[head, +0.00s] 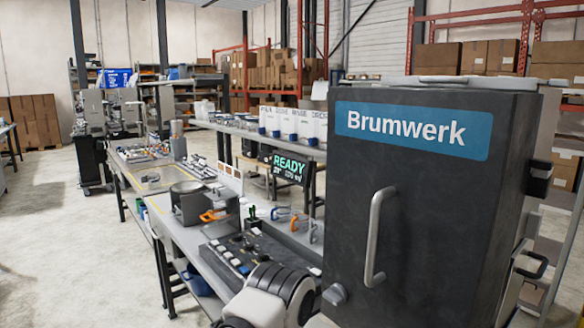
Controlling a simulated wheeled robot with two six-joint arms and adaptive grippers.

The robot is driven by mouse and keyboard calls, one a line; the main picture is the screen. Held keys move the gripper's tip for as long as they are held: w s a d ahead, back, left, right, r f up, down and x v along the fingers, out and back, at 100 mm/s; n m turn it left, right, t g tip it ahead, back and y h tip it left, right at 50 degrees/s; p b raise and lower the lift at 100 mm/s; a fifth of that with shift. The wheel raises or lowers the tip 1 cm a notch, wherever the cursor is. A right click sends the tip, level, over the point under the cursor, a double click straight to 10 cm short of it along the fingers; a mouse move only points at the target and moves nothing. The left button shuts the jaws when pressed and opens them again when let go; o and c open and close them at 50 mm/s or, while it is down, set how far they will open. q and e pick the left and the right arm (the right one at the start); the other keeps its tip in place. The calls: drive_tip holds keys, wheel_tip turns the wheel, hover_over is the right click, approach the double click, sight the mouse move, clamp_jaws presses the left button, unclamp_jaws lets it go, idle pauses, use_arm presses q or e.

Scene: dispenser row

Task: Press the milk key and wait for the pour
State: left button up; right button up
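A dark key panel (243,250) lies on the long bench in the lower middle, with a row of small pale keys (228,258) along its left side. Their labels are too small to read, so I cannot tell which is the milk key. A black display (289,168) behind the panel shows "READY" in green, with a smaller line below that I cannot read clearly. No pour shows. A white and dark grey link of my own arm comes up at the bottom middle, close to the panel's near end, and may hide part of it. Neither gripper shows.
A large dark cabinet (415,220) marked "Brumwerk" with a vertical handle (377,235) fills the right side. A metal pot (188,202) and orange-handled item (212,215) stand beyond the panel. White containers (290,122) line a shelf. The concrete floor (75,245) at left is clear.

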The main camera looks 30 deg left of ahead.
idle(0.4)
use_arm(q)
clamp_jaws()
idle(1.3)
